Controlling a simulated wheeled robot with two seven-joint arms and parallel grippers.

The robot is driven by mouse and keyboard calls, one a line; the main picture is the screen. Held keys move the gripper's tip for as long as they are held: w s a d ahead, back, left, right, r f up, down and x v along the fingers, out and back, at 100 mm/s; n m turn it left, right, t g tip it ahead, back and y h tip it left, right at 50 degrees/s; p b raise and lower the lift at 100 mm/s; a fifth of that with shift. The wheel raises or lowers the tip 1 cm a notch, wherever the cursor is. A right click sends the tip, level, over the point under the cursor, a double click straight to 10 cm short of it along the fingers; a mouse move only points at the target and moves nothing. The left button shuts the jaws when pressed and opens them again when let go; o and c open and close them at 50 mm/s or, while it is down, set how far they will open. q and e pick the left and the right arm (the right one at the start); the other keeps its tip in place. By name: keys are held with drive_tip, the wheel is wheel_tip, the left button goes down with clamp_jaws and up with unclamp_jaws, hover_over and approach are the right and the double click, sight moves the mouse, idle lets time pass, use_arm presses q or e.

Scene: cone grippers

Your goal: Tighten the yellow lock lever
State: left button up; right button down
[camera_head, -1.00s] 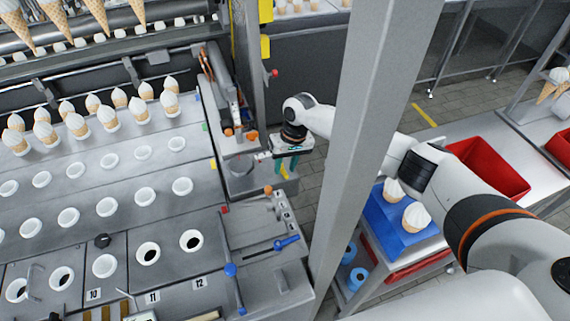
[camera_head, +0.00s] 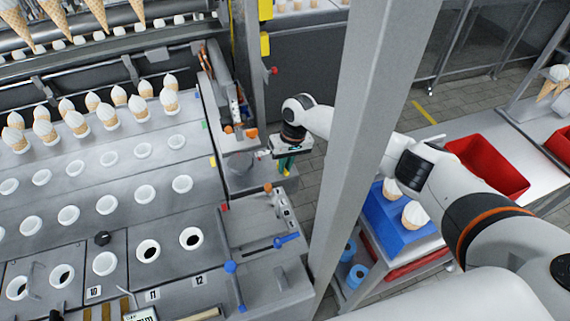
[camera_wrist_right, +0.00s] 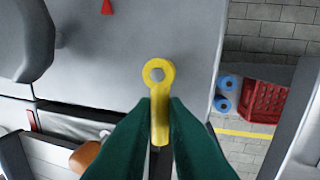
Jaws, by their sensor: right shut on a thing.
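The yellow lock lever (camera_wrist_right: 160,78) shows in the right wrist view as a ring with a straight handle, against a grey metal panel. My right gripper (camera_wrist_right: 160,115) has its two dark green fingers shut on the handle, one on each side, with the ring end sticking out beyond the tips. In the head view my right gripper (camera_head: 287,166) is at the right end of the cone machine, beside the grey post. The lever is mostly hidden there by the gripper. My left gripper is not in view.
A grey post (camera_head: 365,130) stands in front of my right arm. The machine deck (camera_head: 140,225) has rows of cups and cones. A blue tray (camera_head: 385,225) with cones and a red bin (camera_head: 490,168) stand at right. Blue rolls (camera_wrist_right: 225,93) show in the right wrist view.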

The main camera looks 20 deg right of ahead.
drive_tip(key=n, duration=0.1)
drive_tip(key=n+b, duration=0.1)
drive_tip(key=n, duration=0.1)
drive_tip(key=d+n+b, duration=0.1)
drive_tip(key=shift+w+f+g, duration=0.1)
drive_tip(key=shift+w+g, duration=0.2)
drive_tip(key=shift+g, duration=0.1)
drive_tip(key=n+b, duration=0.1)
drive_tip(key=n, duration=0.2)
drive_tip(key=n+b, duration=0.1)
drive_tip(key=n, duration=0.1)
drive_tip(key=shift+w+d+g+h+b, duration=0.3)
drive_tip(key=shift+w+h, duration=0.1)
drive_tip(key=n+b, duration=0.1)
drive_tip(key=n, duration=0.1)
drive_tip(key=w+n+b, duration=0.1)
drive_tip(key=n, duration=0.1)
drive_tip(key=shift+d+h, duration=0.15)
drive_tip(key=shift+h, duration=0.15)
drive_tip(key=shift+w+n+g+h+b, duration=0.2)
drive_tip(key=shift+n+b, duration=0.25)
drive_tip(key=shift+n, duration=0.5)
drive_tip(key=shift+w+n+g+h+b, duration=0.1)
drive_tip(key=shift+w+n+h+b, duration=0.25)
drive_tip(key=shift+n, duration=0.6)
drive_tip(key=shift+s+r, duration=0.1)
drive_tip(key=shift+r, duration=0.1)
drive_tip(key=c, duration=1.5)
unclamp_jaws()
drive_tip(key=shift+o, duration=0.2)
